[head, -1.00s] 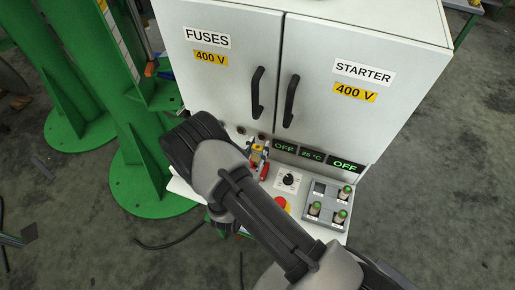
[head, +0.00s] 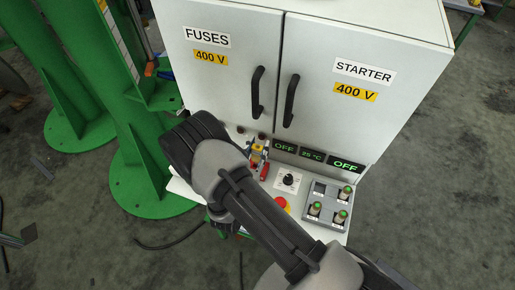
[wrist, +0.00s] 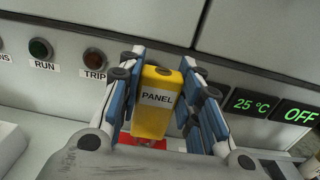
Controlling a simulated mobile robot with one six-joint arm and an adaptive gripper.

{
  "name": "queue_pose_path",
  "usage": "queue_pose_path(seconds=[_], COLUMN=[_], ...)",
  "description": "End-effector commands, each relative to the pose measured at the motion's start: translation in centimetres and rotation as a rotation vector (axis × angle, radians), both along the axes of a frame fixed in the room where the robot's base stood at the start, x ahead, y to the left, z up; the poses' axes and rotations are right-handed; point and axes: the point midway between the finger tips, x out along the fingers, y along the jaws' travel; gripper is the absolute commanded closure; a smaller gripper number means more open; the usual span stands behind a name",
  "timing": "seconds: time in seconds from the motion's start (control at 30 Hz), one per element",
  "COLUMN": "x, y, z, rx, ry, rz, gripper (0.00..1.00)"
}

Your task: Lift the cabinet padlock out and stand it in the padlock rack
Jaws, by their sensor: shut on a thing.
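A yellow padlock (wrist: 155,100) with a white PANEL label stands between the two blue-padded fingers of my gripper (wrist: 162,108) in the wrist view. My gripper is shut on its sides. Its lower end is close to a red part (wrist: 140,141), partly hidden by my gripper; I cannot tell whether they touch. In the head view the yellow padlock (head: 257,153) shows small at the front of the cabinet, beside my arm, with a red handle (head: 264,172) just below it. I cannot identify the padlock rack in either view.
The white cabinet (head: 230,85) with two closed doors rises behind the padlock. On the ledge are a dial (head: 289,181), a red button (head: 281,203) and a grey block (head: 327,193) with green-topped pieces. A green column base (head: 150,185) stands left.

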Motion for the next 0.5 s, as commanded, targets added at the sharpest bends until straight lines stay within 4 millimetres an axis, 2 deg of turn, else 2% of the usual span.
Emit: queue_pose_path(seconds=[0.5], x=[0.0], y=[0.0], z=[-1.2], rx=[0.0], ry=[-0.001], rz=[0.0], gripper=[0.96])
